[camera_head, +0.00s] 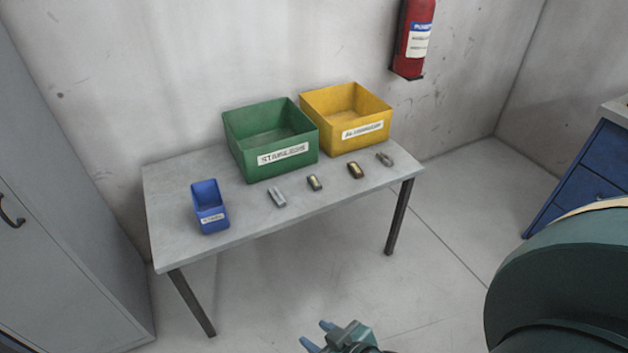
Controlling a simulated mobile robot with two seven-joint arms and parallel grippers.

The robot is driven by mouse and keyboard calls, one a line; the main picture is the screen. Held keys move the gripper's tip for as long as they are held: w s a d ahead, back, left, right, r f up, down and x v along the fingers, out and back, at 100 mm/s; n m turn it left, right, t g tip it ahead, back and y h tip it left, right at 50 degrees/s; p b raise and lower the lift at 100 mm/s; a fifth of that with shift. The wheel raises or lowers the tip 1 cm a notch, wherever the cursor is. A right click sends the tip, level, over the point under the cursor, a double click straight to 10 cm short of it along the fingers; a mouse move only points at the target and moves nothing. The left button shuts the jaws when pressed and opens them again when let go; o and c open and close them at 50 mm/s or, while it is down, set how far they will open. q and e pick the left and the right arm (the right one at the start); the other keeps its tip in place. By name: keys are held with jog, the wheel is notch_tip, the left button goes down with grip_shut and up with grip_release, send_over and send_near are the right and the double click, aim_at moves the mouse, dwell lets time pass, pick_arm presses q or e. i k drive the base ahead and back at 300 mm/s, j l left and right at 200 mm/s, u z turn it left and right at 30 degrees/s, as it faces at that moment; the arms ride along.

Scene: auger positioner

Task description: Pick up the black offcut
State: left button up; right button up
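Several small offcuts lie in a slanting row along the front right of the grey table (240,222). A dark one with a pale patch (314,183) lies second from the left, and a dark brownish one (355,170) lies to its right. At this size I cannot tell for certain which is the black offcut. A light silver piece (277,196) is at the left end and a grey-brown piece (385,159) at the right end. My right gripper (317,335) is at the bottom edge, in front of and apart from the table, its fingers apart and empty. My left gripper is out of view.
A green bin (240,153) and a yellow bin (313,117) stand at the table's back. A small blue bin (210,222) stands at the left. A grey cabinet (60,170) is left, blue drawers (585,180) right. A fire extinguisher (413,40) hangs on the wall.

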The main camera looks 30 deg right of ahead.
aim_at(313, 179)
jog(key=i+l, duration=0.15)
jog(key=l, duration=0.25)
jog(key=i+l+u, duration=0.15)
jog(key=l, duration=0.25)
jog(key=i+l, duration=0.15)
jog(key=l, duration=0.3)
jog(key=i+l+u, duration=0.15)
jog(key=l, duration=0.25)
jog(key=i+l, duration=0.1)
jog(key=l, duration=0.35)
jog(key=i+l+u, duration=0.15)
jog(key=l, duration=0.3)
